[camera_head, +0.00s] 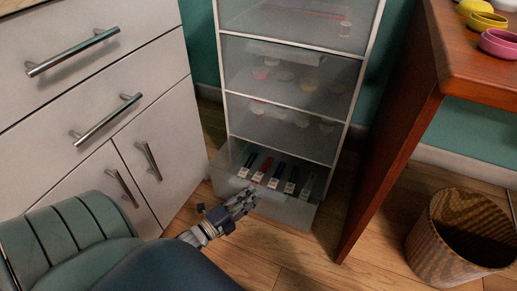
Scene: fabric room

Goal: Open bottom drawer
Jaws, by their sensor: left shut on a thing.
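A tall drawer unit (226,80) with a white frame and see-through fronts stands at the back centre. Its bottom drawer (290,209) sticks out towards me past the drawers above it. Several small dark, red and pale items lie side by side in this drawer. My left gripper (247,198) is at the drawer's front edge, left of its middle, and is shut on it. The fingers hide the part of the edge that they grip. My right gripper is not in view.
A white cabinet (160,100) with metal bar handles stands close on the left. A brown wooden desk (395,140) stands on the right, with coloured cups (486,22) on top. Bare wooden floor (290,255) lies before the drawer.

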